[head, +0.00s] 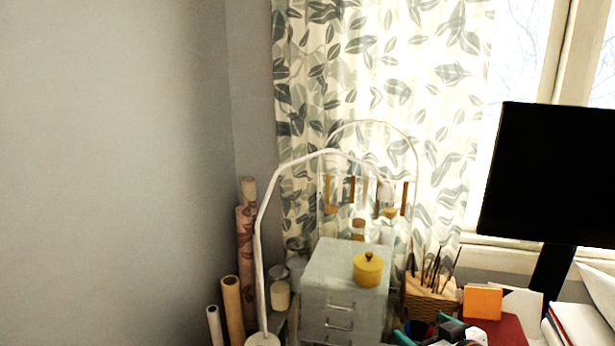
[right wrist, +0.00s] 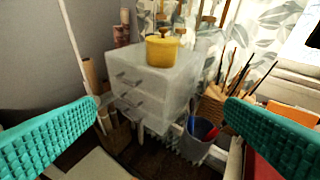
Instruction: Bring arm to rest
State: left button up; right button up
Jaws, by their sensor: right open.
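My right gripper (head: 424,328) shows at the bottom edge of the head view, with teal fingertips in front of the desk things. In the right wrist view its two teal ribbed fingers (right wrist: 165,108) are wide apart, with nothing held between them. A small grey drawer unit (right wrist: 153,87) stands beyond the fingers, apart from them. My left gripper and arm are not in view in the head view.
A yellow lidded pot (head: 368,269) sits on the drawer unit (head: 343,312). A white curved lamp (head: 262,225) and paper rolls (head: 232,305) stand left. A wicker basket (head: 431,300) with brushes and a black monitor (head: 550,172) are right. A dark cup (right wrist: 199,137) is near the fingers.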

jog(key=s+a+f+g+h, duration=0.1)
jog(key=s+a+f+g, duration=0.25)
jog(key=s+f, duration=0.65)
jog(key=s+f+m+g+h, duration=0.1)
jog(key=s+f+g, duration=0.15)
jog(key=s, duration=0.85)
jog(key=s+f+m+g+h, duration=0.1)
jog(key=s+f+g, duration=0.15)
jog(key=s, duration=0.85)
notch_tip(320, 180, down, 28)
jog(key=g+b, duration=0.2)
jog(key=b, duration=0.1)
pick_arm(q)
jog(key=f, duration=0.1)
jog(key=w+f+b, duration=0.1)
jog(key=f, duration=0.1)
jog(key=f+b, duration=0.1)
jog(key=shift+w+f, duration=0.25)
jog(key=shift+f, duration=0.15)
pick_arm(e)
jog(key=s+d+f+g, duration=0.1)
jog(key=s+d+f, duration=0.2)
jog(key=s+f, duration=1.4)
jog(key=shift+s+d+f+h, duration=0.2)
jog(key=shift+s+f+h, duration=0.1)
jog(key=shift+f, duration=0.65)
